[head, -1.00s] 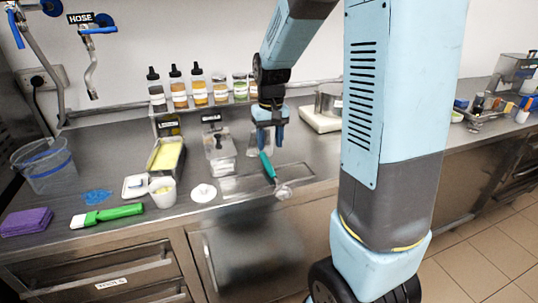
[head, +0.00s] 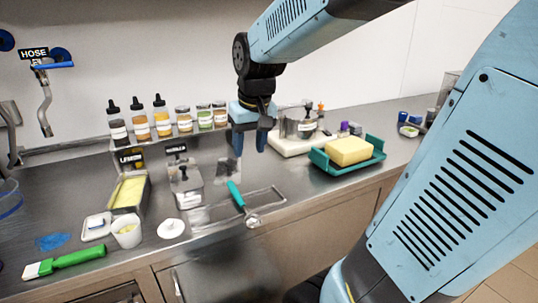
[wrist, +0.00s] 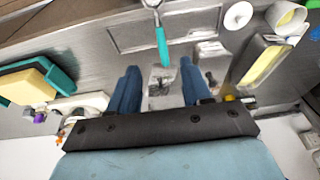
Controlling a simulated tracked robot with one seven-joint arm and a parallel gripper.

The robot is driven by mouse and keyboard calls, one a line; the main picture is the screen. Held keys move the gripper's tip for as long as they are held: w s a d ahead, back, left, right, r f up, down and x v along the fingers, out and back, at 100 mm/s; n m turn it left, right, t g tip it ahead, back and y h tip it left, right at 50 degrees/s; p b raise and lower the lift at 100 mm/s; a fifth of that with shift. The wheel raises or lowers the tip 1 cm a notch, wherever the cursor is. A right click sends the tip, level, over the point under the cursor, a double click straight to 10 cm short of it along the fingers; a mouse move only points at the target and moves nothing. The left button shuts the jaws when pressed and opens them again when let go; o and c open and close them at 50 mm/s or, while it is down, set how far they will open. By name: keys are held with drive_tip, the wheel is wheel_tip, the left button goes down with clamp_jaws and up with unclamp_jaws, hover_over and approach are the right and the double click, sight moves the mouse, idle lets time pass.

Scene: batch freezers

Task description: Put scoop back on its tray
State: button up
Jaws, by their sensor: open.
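The scoop (head: 236,194) has a teal handle and a shiny metal bowl. It lies across a shallow, rectangular metal tray (head: 196,216) on the counter. Its bowl is at the tray's front edge and its handle points back past the rear edge. My gripper (head: 249,150) is open and empty, behind and above the scoop, fingers pointing down. In the wrist view the scoop's handle (wrist: 162,46) ends just beyond and between the fingertips (wrist: 158,66), not touching them. The bowl is cut off at the top there.
A teal tray (head: 320,160) with a yellow block (head: 349,151) is at right. Bottles (head: 140,120) line the back. A green-handled brush (head: 78,256) lies front left.

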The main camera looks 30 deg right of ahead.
drive_tip(key=s+r+t, duration=0.2)
drive_tip(key=s, duration=0.9)
drive_tip(key=shift+a+r+t, duration=0.15)
drive_tip(key=shift+a+t, duration=0.05)
drive_tip(key=shift+t, duration=0.2)
